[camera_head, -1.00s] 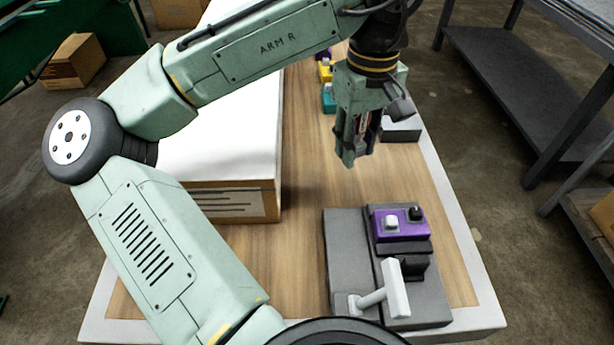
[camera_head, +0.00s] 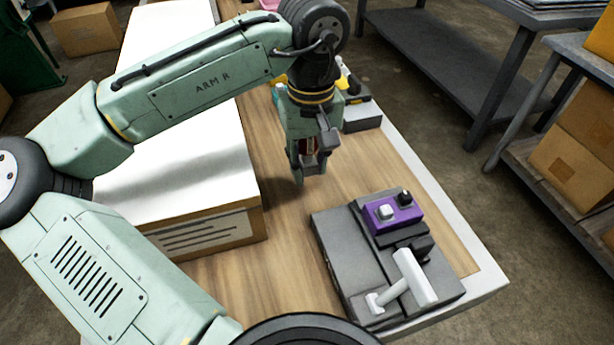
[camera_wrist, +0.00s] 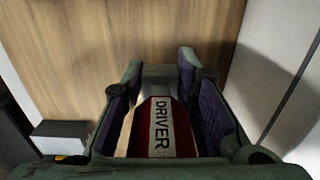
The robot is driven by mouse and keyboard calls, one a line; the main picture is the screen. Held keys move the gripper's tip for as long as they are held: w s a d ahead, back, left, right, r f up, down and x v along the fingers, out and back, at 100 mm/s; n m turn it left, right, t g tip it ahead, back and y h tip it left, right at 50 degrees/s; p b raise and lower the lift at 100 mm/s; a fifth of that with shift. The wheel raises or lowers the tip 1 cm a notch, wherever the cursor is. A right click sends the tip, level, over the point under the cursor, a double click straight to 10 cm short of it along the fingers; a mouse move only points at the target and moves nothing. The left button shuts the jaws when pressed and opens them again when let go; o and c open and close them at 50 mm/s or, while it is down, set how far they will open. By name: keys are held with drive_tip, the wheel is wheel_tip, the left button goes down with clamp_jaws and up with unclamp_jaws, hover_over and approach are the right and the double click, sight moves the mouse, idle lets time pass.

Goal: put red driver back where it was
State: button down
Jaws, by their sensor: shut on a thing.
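The red driver (camera_wrist: 162,132) is held between my gripper's two fingers, with the white label "DRIVER" facing the wrist camera. In the head view only a small red part of the driver (camera_head: 309,146) shows between the fingers. My gripper (camera_head: 308,172) is shut on it and points down above the wooden table top (camera_head: 290,230). In the wrist view the fingers of my gripper (camera_wrist: 158,75) stand on both sides of the driver. Its far end is hard to make out. No empty holder for the driver is clearly visible.
A grey fixture (camera_head: 340,245) with a purple switch block (camera_head: 393,213) and white lever (camera_head: 415,278) stands at the front right. A large white-topped box (camera_head: 185,150) is close on the left. A grey block (camera_head: 362,118) and yellow-black item (camera_head: 355,90) sit behind my gripper.

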sight(309, 175)
drive_tip(key=shift+f, duration=2.15)
drive_tip(key=shift+f, duration=0.2)
drive_tip(key=c, duration=1.3)
unclamp_jaws()
drive_tip(key=shift+r, duration=0.1)
wheel_tip(309, 175, up, 12)
drive_tip(key=shift+r+b, duration=0.15)
drive_tip(key=shift+b, duration=0.3)
